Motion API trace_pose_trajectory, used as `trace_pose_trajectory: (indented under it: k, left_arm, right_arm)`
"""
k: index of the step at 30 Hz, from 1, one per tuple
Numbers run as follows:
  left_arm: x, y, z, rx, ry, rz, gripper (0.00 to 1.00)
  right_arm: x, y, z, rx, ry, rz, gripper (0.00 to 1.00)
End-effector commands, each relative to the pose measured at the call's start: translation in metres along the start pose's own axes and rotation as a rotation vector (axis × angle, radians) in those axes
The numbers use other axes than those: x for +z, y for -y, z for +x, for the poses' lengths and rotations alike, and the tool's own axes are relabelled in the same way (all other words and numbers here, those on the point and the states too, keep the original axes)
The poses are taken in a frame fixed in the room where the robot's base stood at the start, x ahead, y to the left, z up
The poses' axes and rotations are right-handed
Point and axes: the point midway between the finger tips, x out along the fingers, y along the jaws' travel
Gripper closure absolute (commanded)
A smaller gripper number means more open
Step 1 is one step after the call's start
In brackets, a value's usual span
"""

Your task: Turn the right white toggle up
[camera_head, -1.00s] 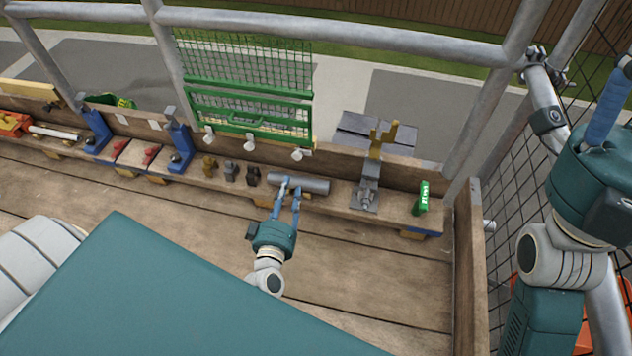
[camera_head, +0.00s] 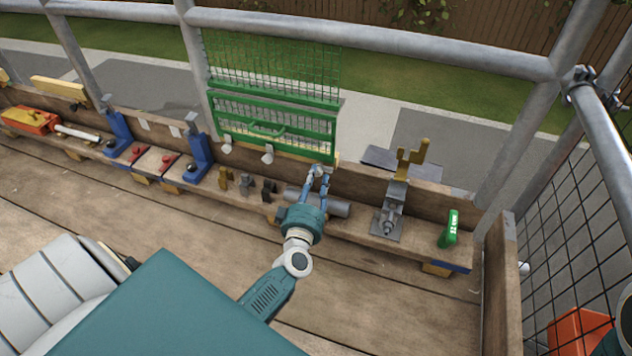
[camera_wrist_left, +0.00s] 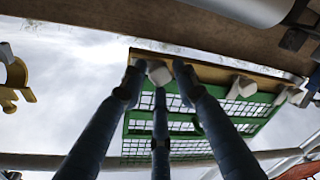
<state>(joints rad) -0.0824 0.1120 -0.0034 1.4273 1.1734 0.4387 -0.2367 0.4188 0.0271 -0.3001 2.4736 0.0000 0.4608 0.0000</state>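The right white toggle (camera_head: 318,171) is at the lower right corner of a green mesh frame (camera_head: 275,143). My left gripper (camera_head: 318,174) is raised to it, with its fingertips around or just in front of it. In the left wrist view, the toggle (camera_wrist_left: 158,72) shows between two blue fingers, with narrow gaps on both sides, so the gripper looks open. A third finger is below it in that view. Contact cannot be told. Two other white toggles, the middle one (camera_head: 267,155) and the left one (camera_head: 225,147), are along the same lower edge. My right gripper is out of view.
A grey cylinder (camera_head: 335,207) lies on the wooden shelf below my left gripper. A metal stand with a yellow fork (camera_head: 411,158) and a green object (camera_head: 449,229) are to the right. Small dark and brass figures (camera_head: 247,186) stand to the left.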

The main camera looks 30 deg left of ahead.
Motion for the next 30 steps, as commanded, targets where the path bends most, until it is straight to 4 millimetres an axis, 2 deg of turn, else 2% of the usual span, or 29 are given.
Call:
trace_pose_trajectory:
  k: [4,12,15,17,30]
  left_arm:
    - [0.0002,0.0005,0.0086,0.0,0.0,0.0,0.7]
    - [-0.0003,-0.0002,0.0095,0.0,0.0,0.001,0.7]
    - [-0.0002,-0.0001,0.0094,0.0,0.0,0.0,0.9]
    - [-0.0001,0.0,0.0093,0.0,0.001,0.0,1.0]
    - [-0.0004,-0.0009,0.0088,-0.008,0.009,-0.058,1.0]
  right_arm:
    - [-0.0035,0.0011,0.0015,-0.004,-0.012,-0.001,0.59]
    - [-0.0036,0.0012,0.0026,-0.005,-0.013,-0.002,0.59]
    - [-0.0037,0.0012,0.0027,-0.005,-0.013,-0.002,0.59]
    - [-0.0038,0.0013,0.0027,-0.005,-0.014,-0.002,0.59]
    - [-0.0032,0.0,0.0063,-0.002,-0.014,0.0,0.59]
